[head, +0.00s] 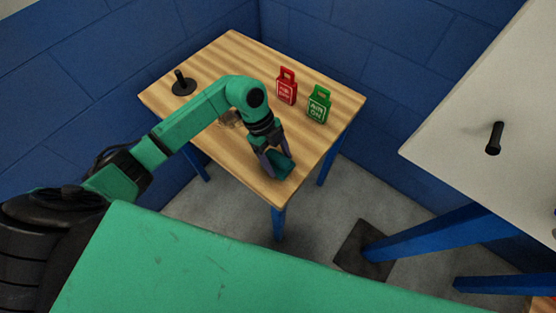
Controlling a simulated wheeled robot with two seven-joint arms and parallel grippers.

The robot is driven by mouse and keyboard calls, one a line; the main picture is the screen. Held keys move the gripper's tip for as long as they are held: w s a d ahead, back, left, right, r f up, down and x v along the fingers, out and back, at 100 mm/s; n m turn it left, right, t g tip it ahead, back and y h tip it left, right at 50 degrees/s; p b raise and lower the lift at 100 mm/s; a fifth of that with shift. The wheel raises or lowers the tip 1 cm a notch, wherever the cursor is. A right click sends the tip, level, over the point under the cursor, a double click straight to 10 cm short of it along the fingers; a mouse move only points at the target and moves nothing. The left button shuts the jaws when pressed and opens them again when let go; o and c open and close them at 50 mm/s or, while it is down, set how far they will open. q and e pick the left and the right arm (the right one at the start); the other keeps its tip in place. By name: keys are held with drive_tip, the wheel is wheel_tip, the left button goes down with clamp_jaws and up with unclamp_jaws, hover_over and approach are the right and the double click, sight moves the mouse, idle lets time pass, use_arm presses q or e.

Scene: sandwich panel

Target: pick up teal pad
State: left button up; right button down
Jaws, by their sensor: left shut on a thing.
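The teal pad (284,168) is at the near right part of the wooden table (187,123), partly covered by the fingers. My left gripper (276,163) reaches down over it and is shut on it. I cannot tell whether the pad touches the table top. My right gripper is not in view.
A red tag (287,86) and a green tag (319,104) stand at the table's right side. A black base with a short post (183,84) is at the left. A small brownish item (230,118) is partly hidden behind my arm. A white table (480,115) with a black peg (494,138) is at right.

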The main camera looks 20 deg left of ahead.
sight(278, 158)
use_arm(q)
wheel_tip(278, 158, up, 20)
drive_tip(key=shift+b, duration=0.4)
